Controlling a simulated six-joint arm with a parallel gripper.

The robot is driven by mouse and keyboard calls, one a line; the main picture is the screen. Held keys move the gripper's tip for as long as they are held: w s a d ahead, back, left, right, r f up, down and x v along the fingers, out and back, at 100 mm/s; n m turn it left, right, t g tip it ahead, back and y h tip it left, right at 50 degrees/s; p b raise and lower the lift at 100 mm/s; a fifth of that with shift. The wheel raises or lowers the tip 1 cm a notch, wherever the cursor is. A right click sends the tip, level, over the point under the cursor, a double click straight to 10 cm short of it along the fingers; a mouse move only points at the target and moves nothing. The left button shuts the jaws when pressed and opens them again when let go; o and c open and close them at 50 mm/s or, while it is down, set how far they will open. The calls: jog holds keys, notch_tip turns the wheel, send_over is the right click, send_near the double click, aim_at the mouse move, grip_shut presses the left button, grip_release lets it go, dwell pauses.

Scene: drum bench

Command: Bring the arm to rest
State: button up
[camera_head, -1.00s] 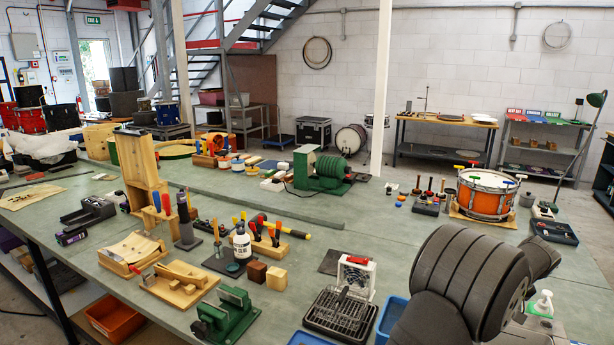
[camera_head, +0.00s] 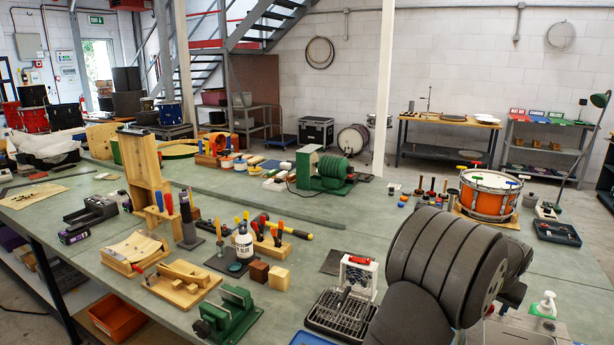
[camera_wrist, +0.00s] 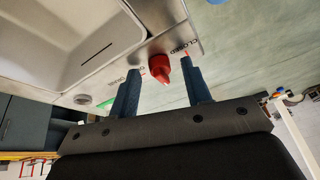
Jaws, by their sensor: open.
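My gripper (camera_wrist: 158,76) shows in the wrist view with its two blue fingers spread apart. A red knob (camera_wrist: 159,66) on a metal panel (camera_wrist: 176,20) appears between the fingers. I cannot tell how far it is from them, and nothing looks gripped. The panel has "CLOSED" printed beside the knob and a second, partly hidden word. In the head view my dark, ribbed arm fills the lower right over the bench (camera_head: 335,218), and my gripper is out of sight.
A white basin (camera_wrist: 65,40) adjoins the panel. A green vise (camera_head: 228,315) stands at the front edge. The bench's middle strip is fairly clear.

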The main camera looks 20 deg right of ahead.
jog(key=shift+w+m+g, duration=0.1)
jog(key=shift+m+g, duration=0.3)
jog(key=shift+m, duration=0.5)
jog(key=shift+n+t, duration=0.6)
jog(key=shift+n, duration=0.9)
jog(key=shift+s+d+n+t+y, duration=0.15)
jog(key=shift+n+y, duration=0.1)
jog(key=shift+n, duration=0.4)
jog(key=shift+a+n+t+y, duration=0.1)
jog(key=shift+n+y, duration=0.2)
jog(key=shift+n, duration=0.4)
jog(key=shift+s+d+n+t+y, duration=0.15)
jog(key=shift+n+y, duration=0.1)
jog(key=shift+n, duration=0.4)
jog(key=shift+w+a, duration=0.1)
